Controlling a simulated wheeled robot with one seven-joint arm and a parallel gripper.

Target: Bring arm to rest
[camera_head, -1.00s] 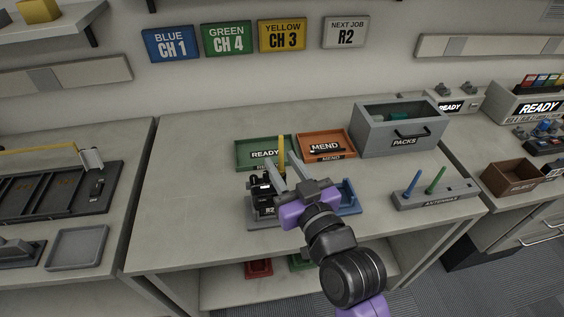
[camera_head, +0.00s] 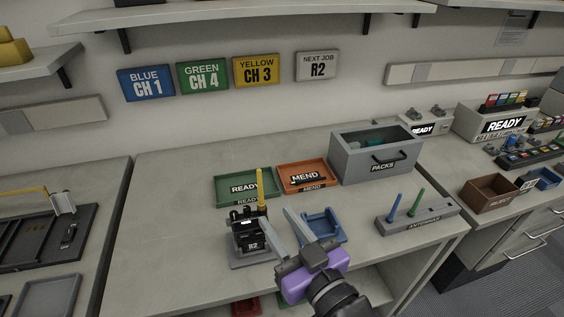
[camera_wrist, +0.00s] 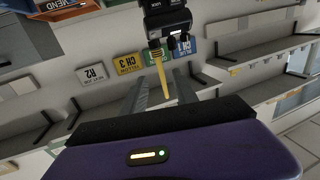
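My gripper (camera_head: 275,212) is open, with its two fingers apart and nothing between them. It is in front of and right of the black radio R2 (camera_head: 252,243). The radio stands upright in a grey holder (camera_head: 250,263) on the bench, with a yellow antenna (camera_head: 261,190) rising from it. In the wrist view, the open fingers (camera_wrist: 160,82) point toward the wall, and the radio (camera_wrist: 167,22) with its yellow antenna (camera_wrist: 159,72) shows beyond them, apart from the fingers as far as I can tell.
A blue cradle (camera_head: 325,228) sits just right of my gripper. Behind are a green READY tray (camera_head: 222,190), an orange MEND tray (camera_head: 325,167) and a grey PACKS bin (camera_head: 385,172). An antenna rack (camera_head: 432,216) stands at right. The bench's left part (camera_head: 165,230) is clear.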

